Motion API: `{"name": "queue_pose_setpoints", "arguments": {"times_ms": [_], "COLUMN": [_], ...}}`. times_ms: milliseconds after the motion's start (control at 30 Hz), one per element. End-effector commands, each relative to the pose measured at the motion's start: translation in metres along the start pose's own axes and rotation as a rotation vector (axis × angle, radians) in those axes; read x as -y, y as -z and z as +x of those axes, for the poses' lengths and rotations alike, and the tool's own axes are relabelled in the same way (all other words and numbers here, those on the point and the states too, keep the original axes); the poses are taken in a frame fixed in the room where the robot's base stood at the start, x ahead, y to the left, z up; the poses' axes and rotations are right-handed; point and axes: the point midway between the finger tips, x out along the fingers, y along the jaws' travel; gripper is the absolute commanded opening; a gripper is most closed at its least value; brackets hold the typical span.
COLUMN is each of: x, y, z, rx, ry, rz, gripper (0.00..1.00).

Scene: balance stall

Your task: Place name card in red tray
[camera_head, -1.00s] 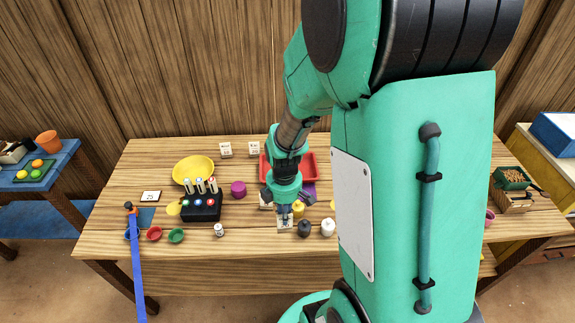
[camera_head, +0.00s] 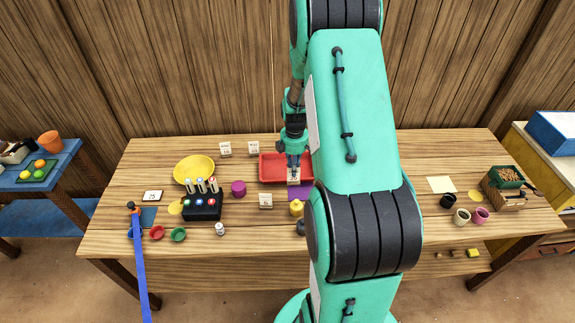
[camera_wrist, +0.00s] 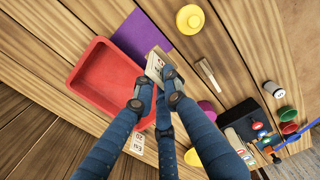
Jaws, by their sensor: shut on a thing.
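My gripper (camera_head: 294,163) is shut on a small pale name card (camera_head: 293,179), held at the near right part of the red tray (camera_head: 263,170). In the wrist view the fingers of my gripper (camera_wrist: 158,92) close around the card (camera_wrist: 155,64). There the card overlaps the edge of the purple mat (camera_wrist: 140,33), beside the rim of the red tray (camera_wrist: 72,82). The visible tray floor is empty. I cannot tell how high the card is above the tray or table.
My arm hides the table to the right.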

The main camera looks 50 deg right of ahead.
Motion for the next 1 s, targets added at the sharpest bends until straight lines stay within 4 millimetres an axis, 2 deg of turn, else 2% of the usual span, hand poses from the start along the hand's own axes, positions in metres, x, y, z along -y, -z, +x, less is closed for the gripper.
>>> {"name": "queue_pose_setpoints", "arguments": {"times_ms": [33,100,233,733,867,1000], "x": [0.005,0.005,0.005,0.002,-0.007,-0.027], "y": [0.001,0.001,0.001,0.001,0.002,0.004], "z": [0.016,0.028,0.038,0.042,0.043,0.045], "rx": [0.001,0.001,0.0,0.0,0.0,0.0], "ry": [0.011,0.01,0.008,0.006,0.007,0.005], "rz": [-0.001,-0.001,-0.001,-0.002,-0.002,-0.002], "gripper": [0.0,0.0,0.0,0.0,0.0,0.0]}}
